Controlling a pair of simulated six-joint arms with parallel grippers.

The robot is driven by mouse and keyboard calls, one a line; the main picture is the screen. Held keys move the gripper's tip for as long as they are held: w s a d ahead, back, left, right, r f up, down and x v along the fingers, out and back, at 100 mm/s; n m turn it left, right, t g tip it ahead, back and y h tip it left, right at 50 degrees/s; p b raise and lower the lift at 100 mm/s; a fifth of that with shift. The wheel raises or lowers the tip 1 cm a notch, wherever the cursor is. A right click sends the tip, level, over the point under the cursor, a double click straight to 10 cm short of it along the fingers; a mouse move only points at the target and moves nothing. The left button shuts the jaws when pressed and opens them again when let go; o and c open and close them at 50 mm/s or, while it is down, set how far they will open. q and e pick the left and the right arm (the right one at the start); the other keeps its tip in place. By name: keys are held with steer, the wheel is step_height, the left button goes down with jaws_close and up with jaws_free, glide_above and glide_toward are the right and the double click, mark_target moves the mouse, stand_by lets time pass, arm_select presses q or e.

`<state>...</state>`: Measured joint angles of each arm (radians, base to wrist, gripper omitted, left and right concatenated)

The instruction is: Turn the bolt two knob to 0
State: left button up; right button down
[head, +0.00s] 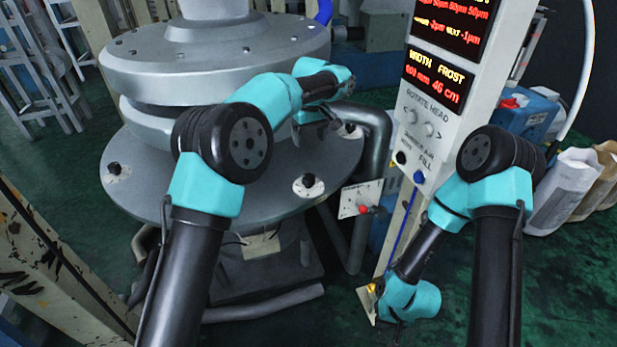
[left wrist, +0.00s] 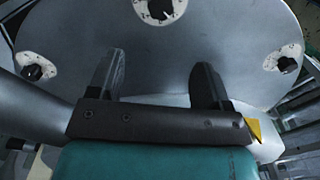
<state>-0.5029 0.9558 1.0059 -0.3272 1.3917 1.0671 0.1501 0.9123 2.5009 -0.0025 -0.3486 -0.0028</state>
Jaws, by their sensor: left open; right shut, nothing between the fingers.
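Black bolt knobs on white dials sit around the grey round flange: one at the left (head: 114,169), one at the front (head: 308,182), one at the right (head: 349,128). No label shows which is bolt two. My left gripper (head: 322,128) is open and empty over the flange's right side, near the right knob. In the left wrist view its fingers (left wrist: 157,75) are apart, with one knob (left wrist: 157,8) beyond them at the top edge. Other knobs show at left (left wrist: 34,72) and right (left wrist: 287,64). Dial readings are too small to read. My right gripper (head: 372,293) is shut, low by the panel post.
A control panel (head: 436,115) with red and yellow readouts stands right of the flange. A small white plate with a red knob (head: 363,209) sits below the flange's right edge. White containers (head: 565,190) and a blue canister (head: 527,115) stand at the far right.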

mark_target(308, 176)
arm_select(q)
steer(key=f, duration=1.5)
steer(key=shift+s+a+f, duration=0.1)
steer(key=shift+a+f, duration=0.1)
steer(key=shift+c, duration=0.2)
steer(key=c, duration=0.9)
